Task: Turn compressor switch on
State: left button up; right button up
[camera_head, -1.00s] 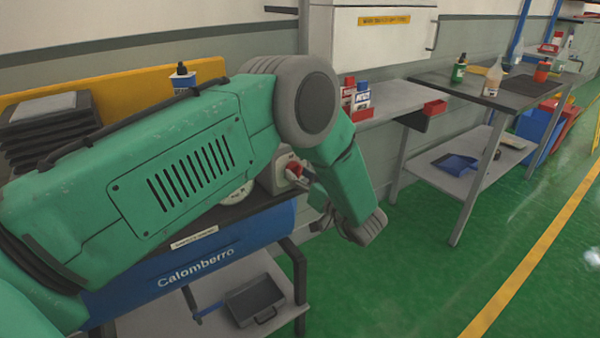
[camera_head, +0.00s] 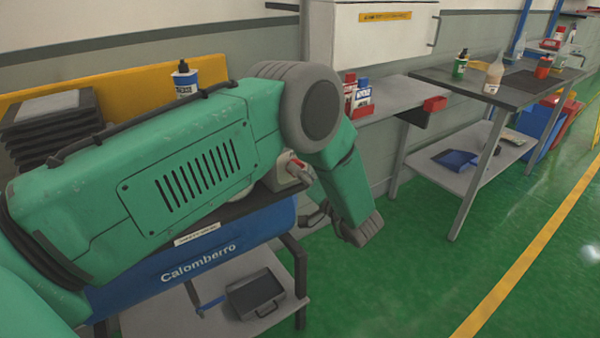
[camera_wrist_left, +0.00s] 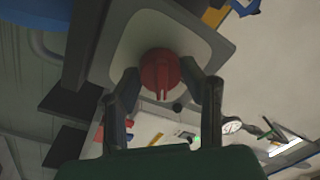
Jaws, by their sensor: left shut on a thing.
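The compressor's blue tank (camera_head: 245,243), lettered "Calomberro", stands at the lower left of the head view. A grey switch box (camera_head: 283,178) sits above its right end, with a red switch knob (camera_head: 297,164) on its face. The red knob (camera_wrist_left: 160,76) also shows in the left wrist view, on a pale plate. My left gripper (camera_wrist_left: 161,78) has one finger on each side of the knob and is shut on it. In the head view my green left arm covers part of the compressor and most of the gripper. My right gripper is not in view.
A blue-labelled bottle (camera_head: 185,79) and a dark stack (camera_head: 50,125) stand behind my arm. A toolbox (camera_head: 255,296) lies on the lower shelf. A workbench (camera_head: 480,88) with bottles stands at the right. The green floor (camera_head: 420,270) is clear.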

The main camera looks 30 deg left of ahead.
pick_arm(q)
jog(key=shift+w+d, duration=0.1)
jog(key=o, duration=1.1)
jog(key=shift+w+f, duration=0.1)
jog(key=shift+w, duration=0.05)
jog(key=shift+o, duration=0.2)
jog(key=v, duration=1.2)
